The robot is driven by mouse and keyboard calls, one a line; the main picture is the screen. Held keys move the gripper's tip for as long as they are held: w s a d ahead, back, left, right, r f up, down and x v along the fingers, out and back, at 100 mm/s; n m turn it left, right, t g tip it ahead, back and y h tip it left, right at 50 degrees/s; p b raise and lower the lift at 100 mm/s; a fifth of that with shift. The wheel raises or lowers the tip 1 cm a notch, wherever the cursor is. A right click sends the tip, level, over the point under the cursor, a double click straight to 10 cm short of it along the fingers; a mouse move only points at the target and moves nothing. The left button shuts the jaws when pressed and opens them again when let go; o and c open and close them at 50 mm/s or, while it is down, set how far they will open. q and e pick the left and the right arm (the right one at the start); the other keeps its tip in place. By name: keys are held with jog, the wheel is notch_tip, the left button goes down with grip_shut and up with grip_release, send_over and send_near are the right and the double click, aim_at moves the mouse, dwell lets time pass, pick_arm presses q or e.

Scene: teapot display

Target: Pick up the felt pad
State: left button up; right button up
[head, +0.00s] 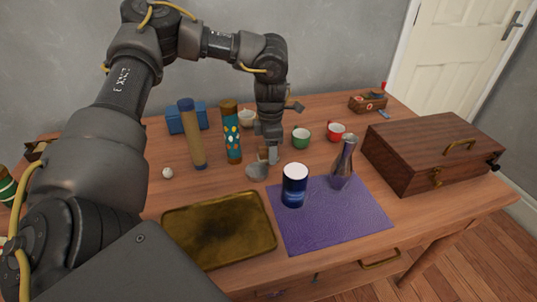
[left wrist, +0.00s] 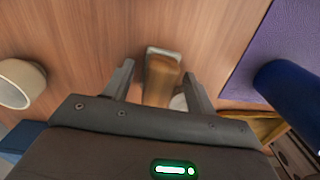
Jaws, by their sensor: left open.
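My left gripper (head: 268,155) points down over the middle of the table, behind the brass tray. Its two fingers are apart in the left wrist view (left wrist: 158,75). A small brown block with a pale end (left wrist: 162,72) lies between and below the open fingers, apart from both. It looks like the felt pad, but I cannot tell for sure; in the head view the gripper mostly covers it. A round grey thing (head: 257,172) lies just in front of the gripper; part of it may show behind the block in the wrist view. My right gripper is not in view.
A purple mat (head: 300,238) bears a blue canister (head: 295,187) and a shiny shaker (head: 343,165), close right of the gripper. A brass tray (head: 218,232) lies in front. Tall cylinders (head: 231,135) stand left, cups (head: 301,137) behind right, a wooden case (head: 425,155) far right.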

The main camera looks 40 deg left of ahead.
pick_arm(q)
jog(key=shift+c, duration=0.6)
jog(key=c, duration=0.7)
jog(key=shift+c, duration=0.5)
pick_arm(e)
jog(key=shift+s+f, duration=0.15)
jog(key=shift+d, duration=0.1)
pick_arm(q)
jog(key=shift+r, duration=0.45)
notch_tip(320, 180, up, 2)
jog(key=shift+r+p, duration=0.2)
jog(key=shift+p, duration=0.15)
jog(key=s+d+r, duration=0.2)
jog(key=d+r, duration=0.1)
jog(key=d, duration=0.1)
jog(key=s+d+r, duration=0.2)
jog(key=d+r, duration=0.1)
jog(key=d, duration=0.1)
jog(key=s+d+r+p, duration=0.1)
jog(key=s+d+r, duration=0.1)
jog(key=d+r, duration=0.1)
jog(key=shift+s+d+r, duration=0.2)
jog(key=shift+d+r, duration=0.15)
jog(key=shift+d, duration=0.4)
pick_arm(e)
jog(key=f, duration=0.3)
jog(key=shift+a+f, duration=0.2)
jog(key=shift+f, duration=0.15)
